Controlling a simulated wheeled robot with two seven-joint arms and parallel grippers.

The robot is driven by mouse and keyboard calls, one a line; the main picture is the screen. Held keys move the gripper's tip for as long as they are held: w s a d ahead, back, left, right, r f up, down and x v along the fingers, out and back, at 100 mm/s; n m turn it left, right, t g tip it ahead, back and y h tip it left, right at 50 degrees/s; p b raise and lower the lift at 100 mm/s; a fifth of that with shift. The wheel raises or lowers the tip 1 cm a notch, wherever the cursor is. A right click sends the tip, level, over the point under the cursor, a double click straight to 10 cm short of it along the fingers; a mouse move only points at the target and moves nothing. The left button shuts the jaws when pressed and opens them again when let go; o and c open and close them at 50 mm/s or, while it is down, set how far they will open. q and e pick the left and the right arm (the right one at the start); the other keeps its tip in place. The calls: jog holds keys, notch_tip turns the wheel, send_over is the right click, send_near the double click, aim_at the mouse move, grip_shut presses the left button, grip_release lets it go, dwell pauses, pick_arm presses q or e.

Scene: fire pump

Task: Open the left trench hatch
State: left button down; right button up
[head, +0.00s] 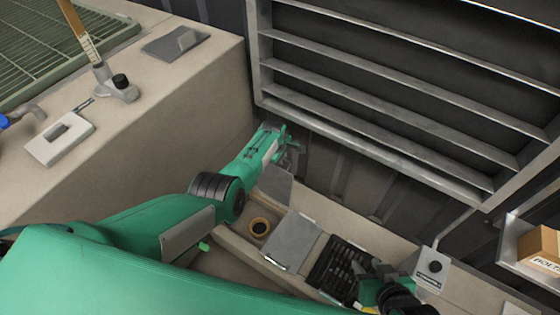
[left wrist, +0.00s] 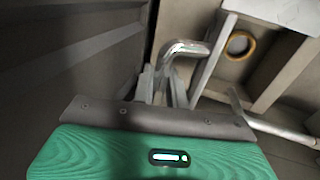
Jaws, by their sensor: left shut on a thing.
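My left gripper (head: 291,150) is at the far side of the trench, beside the louvre wall. In the left wrist view its fingers (left wrist: 163,88) are closed around a bent metal handle (left wrist: 185,48). A grey plate, which looks like the left hatch (head: 275,186), is tilted up just below the gripper in the head view. Beside it the trench is open and a yellow ring (head: 259,228) shows inside; the ring also shows in the wrist view (left wrist: 240,45). A second grey hatch (head: 291,241) lies flat to the right. My right gripper (head: 385,285) is dark and partly cut off; its jaws are unclear.
A black grating (head: 340,267) lies right of the flat hatch. A grey box with a black knob (head: 433,266) stands near the wall. The louvre (head: 400,100) rises behind. A concrete ledge (head: 150,90) with tools is at left; a shelf with a cardboard box (head: 540,245) is at right.

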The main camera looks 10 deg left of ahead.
pick_arm(q)
jog(key=shift+w+d, duration=0.1)
jog(key=shift+w, duration=0.05)
pick_arm(e)
jog(key=shift+w+a+r, duration=0.1)
jog(key=shift+a, duration=0.15)
pick_arm(q)
jog(key=c, duration=1.5)
grip_release()
